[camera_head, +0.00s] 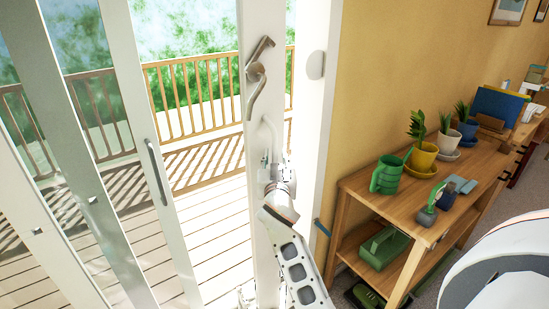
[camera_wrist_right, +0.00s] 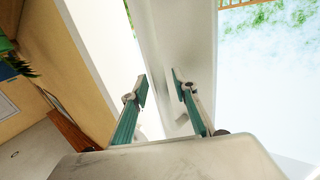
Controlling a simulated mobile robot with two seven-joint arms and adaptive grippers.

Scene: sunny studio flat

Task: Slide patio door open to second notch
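The patio door shows in the head view as tall white-framed glass panels. A grey bar handle (camera_head: 157,172) is on a narrow frame at left. A wide white upright (camera_head: 262,30) at the centre carries a bent metal lever (camera_head: 258,82). My right gripper (camera_head: 270,165) is at this upright, below the lever; its fingertips are hard to make out there. In the right wrist view my right gripper (camera_wrist_right: 160,88) has its two teal-padded fingers apart, with a white upright (camera_wrist_right: 178,45) beyond and between them. I cannot tell whether they touch it. My left gripper is not in view.
A wooden shelf (camera_head: 345,185) with plant pots, a green watering can (camera_head: 387,175) and a green toolbox (camera_head: 382,246) stands along the yellow wall at right. A deck with a wooden railing (camera_head: 190,100) lies outside the glass.

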